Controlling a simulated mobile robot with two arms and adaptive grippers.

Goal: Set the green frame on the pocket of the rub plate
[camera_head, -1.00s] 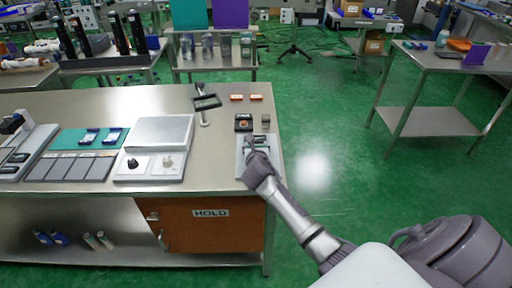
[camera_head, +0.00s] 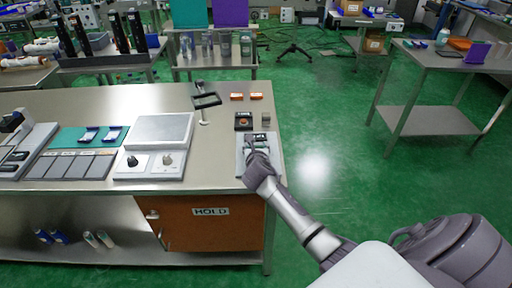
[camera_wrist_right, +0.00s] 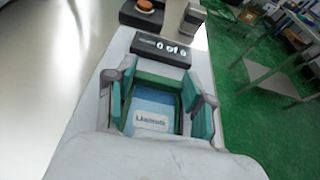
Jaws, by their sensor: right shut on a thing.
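The green frame (camera_wrist_right: 158,80) is between the fingers of my right gripper (camera_wrist_right: 160,92) in the right wrist view. The fingers with teal pads are shut on its two sides. Inside the frame's opening I see a light blue surface with a white printed label (camera_wrist_right: 151,121). The rub plate (camera_head: 241,171) is a pale plate at the right end of the bench, under my right gripper (camera_head: 257,151) in the head view. I cannot tell whether the frame touches the plate or hovers just above it. My left gripper is not in view.
A black counter display (camera_wrist_right: 164,48) lies just beyond the frame. Past it are a dark box with an orange button (camera_head: 243,122) and a small grey block (camera_head: 266,117). A two-knob panel (camera_head: 151,165) stands to the left. The bench's right edge is close.

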